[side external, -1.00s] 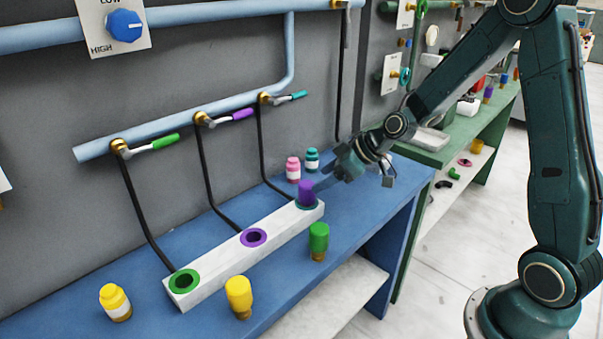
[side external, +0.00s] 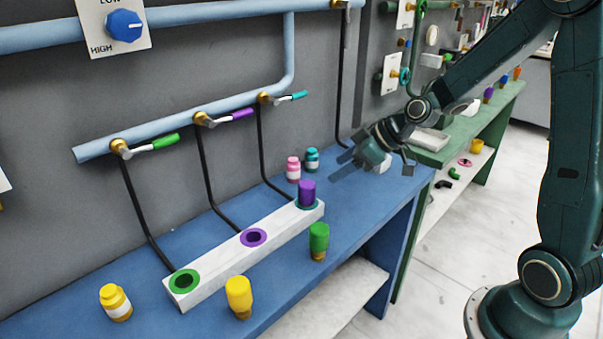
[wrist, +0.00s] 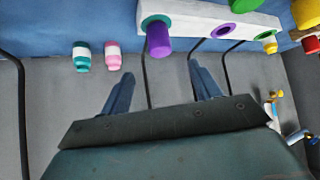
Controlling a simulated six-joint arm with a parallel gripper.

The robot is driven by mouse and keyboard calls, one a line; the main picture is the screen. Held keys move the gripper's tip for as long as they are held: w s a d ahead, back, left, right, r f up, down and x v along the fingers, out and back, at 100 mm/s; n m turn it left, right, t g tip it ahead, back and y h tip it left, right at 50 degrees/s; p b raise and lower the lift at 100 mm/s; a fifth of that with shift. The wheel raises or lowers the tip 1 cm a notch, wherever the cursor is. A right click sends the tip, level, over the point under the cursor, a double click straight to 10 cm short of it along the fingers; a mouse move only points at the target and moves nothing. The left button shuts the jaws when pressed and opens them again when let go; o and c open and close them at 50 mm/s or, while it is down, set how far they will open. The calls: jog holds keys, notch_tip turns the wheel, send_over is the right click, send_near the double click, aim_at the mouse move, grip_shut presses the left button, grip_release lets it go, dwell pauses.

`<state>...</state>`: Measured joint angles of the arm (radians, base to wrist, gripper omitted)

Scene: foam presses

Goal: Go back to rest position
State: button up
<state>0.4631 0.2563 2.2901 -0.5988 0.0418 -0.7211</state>
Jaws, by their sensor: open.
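My gripper (side external: 342,168) is open and empty above the blue table, to the right of the white block. Its two fingers also show spread apart in the wrist view (wrist: 160,85). A purple cylinder (side external: 307,192) stands upright in the teal-ringed socket at the right end of the white block (side external: 278,225). The gripper is apart from this cylinder. In the wrist view the purple cylinder (wrist: 158,40) is beyond the fingers. The purple-ringed (side external: 254,237) and green-ringed (side external: 184,281) sockets are empty in the side view.
A green piece (side external: 319,240), a yellow piece (side external: 239,296) and a yellow bottle (side external: 115,302) stand on the blue table (side external: 365,215). Pink (side external: 293,169) and teal (side external: 312,160) bottles stand near the wall. Hoses and a pipe (side external: 190,122) with levers run along the wall.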

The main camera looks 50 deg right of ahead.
jog(key=s+a+r+m+g+h, duration=0.1)
jog(key=s+r, duration=0.4)
jog(key=s, duration=0.7)
jog(key=s+a+r+m+g+h, duration=0.1)
jog(key=s+a+r+m+h, duration=0.2)
jog(key=s, duration=0.9)
notch_tip(320, 180, up, 3)
jog(key=shift+s+a+r+m, duration=0.1)
jog(key=shift+s+a+m, duration=0.25)
jog(key=shift+m, duration=0.25)
